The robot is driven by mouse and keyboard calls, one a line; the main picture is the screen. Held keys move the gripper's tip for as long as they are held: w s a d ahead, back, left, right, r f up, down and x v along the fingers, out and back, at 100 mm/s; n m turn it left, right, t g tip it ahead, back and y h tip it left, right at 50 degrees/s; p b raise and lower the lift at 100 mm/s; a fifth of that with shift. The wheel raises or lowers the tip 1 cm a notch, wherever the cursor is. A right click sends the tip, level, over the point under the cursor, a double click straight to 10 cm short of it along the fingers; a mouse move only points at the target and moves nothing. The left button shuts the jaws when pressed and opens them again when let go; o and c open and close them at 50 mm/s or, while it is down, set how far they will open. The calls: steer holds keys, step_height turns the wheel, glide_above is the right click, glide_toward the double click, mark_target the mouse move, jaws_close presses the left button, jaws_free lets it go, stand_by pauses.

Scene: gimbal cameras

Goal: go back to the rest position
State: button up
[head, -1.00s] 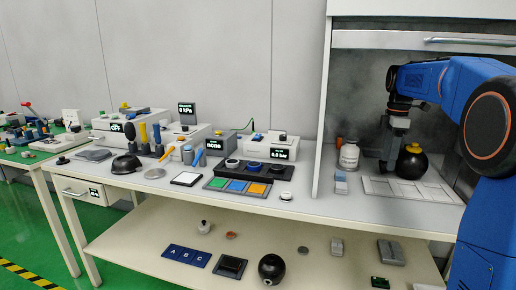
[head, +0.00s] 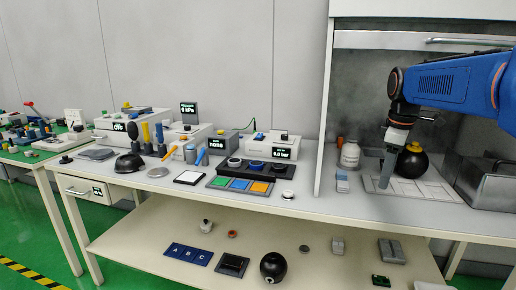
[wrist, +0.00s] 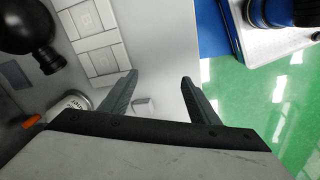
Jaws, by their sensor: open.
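My gripper (head: 386,182) is at the right in the head view, inside the hood-like bay, pointing down at the white tiled plate. My blue arm reaches in from the right edge of the head view. A black round flask with a yellow top (head: 411,160) stands just right of and behind the gripper. It also shows at the upper left of the wrist view (wrist: 25,25).
The white tiled plate (head: 440,193) lies below the gripper. A grey metal box (head: 492,188) is at the right. The bay's side wall (head: 325,120) stands left. Green floor shows in front of the bench.

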steer(key=s+a+f+m+t, duration=0.1)
steer(key=s+a+f+m, duration=0.1)
steer(key=s+f, duration=0.3)
steer(key=s+a+f+m+t, duration=0.1)
steer(key=s+a+f+m, duration=0.2)
steer(key=s, duration=1)
steer(key=s+a+f+m+t, duration=0.1)
steer(key=s+a+f+m, duration=0.2)
steer(key=s+f+m, duration=0.2)
steer(key=shift+s+a+f+m, duration=0.3)
steer(key=shift+s+f, duration=1.3)
steer(key=shift+s, duration=0.75)
